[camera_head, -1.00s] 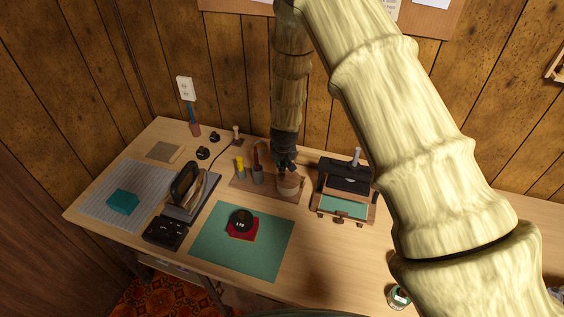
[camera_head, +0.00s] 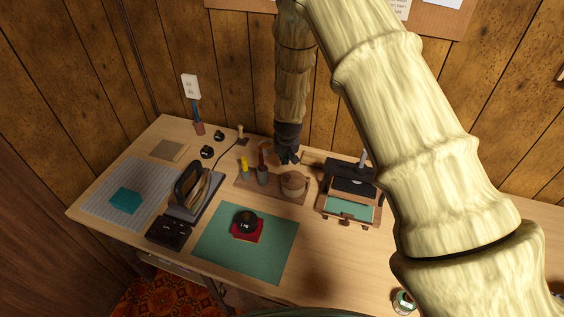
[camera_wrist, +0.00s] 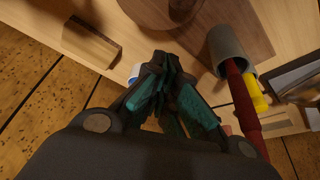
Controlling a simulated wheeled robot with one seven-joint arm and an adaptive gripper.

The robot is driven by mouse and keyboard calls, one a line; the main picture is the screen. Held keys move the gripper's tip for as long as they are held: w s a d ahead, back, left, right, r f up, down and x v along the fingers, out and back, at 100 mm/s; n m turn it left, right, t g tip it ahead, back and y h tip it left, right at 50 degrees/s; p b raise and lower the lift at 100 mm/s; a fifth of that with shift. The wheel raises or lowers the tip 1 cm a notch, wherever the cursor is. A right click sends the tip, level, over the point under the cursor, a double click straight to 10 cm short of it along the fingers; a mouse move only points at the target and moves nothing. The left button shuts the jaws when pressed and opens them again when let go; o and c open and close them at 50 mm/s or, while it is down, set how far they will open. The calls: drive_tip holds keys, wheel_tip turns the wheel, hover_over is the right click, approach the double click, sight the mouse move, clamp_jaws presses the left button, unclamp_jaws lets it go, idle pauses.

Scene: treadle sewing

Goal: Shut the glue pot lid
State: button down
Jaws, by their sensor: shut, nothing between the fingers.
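The glue pot (camera_head: 293,187) is a small round brown pot at the right end of a wooden tray. Its brown lid appears to lie flat over the mouth; the picture is too small to tell whether it is fully seated. In the wrist view the round brown lid (camera_wrist: 147,10) with a knob is cut off by the top edge. My gripper (camera_head: 288,160) is above and just behind the pot, apart from it. In the wrist view my gripper (camera_wrist: 163,65) has its teal-padded fingers together and empty.
The wooden tray (camera_head: 270,190) also holds a grey cup (camera_head: 263,177) with a red-handled tool and a yellow item (camera_head: 244,165). A black and wooden device (camera_head: 349,190) stands close to the right. An iron (camera_head: 190,187) stands to the left. The green mat (camera_head: 270,255) lies in front.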

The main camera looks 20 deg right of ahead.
drive_tip(key=b+v, duration=0.3)
drive_tip(key=v, duration=0.7)
